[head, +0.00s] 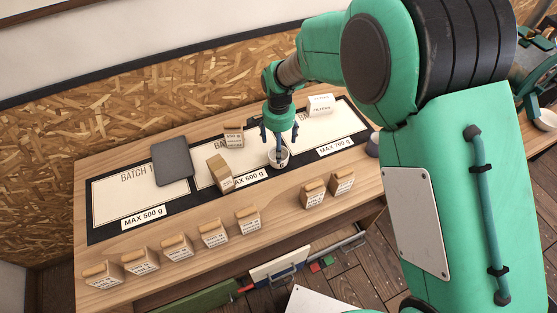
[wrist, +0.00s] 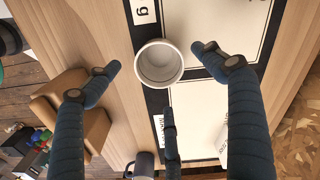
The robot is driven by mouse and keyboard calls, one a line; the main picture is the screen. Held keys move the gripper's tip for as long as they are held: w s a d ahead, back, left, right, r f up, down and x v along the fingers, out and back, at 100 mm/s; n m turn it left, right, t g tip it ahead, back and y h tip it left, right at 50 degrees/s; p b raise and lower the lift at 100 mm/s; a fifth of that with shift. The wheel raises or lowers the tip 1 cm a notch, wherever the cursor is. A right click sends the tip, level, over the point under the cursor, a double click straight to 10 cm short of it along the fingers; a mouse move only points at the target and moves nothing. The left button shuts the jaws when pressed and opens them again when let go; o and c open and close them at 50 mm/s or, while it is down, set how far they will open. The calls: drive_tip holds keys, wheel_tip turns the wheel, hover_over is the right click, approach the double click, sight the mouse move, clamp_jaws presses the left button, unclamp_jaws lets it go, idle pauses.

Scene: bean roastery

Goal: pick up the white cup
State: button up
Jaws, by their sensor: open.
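The white cup (head: 279,159) stands upright on the bench, at the dark border between the middle and right batch panels. In the wrist view the white cup (wrist: 158,64) is seen from above; it looks empty. My gripper (head: 277,143) is over the cup, pointing down. In the wrist view my gripper (wrist: 155,66) has its fingers spread, with the cup's rim between the two longer ones and a third finger below it. No finger clearly touches the cup. The fingers partly hide the cup in the head view.
A grey slab (head: 172,161) lies at the left panel. A white box (head: 320,104) is behind right. A dark mug (wrist: 144,166) stands apart from the cup.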

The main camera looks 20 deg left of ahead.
drive_tip(key=shift+f, duration=0.2)
drive_tip(key=shift+s+f+b, duration=0.1)
drive_tip(key=shift+f+b, duration=0.45)
drive_tip(key=shift+f, duration=2.1)
drive_tip(key=c, duration=1.4)
drive_tip(key=shift+r, duration=0.15)
wheel_tip(320, 180, up, 10)
drive_tip(key=p, duration=0.1)
drive_tip(key=shift+p, duration=0.3)
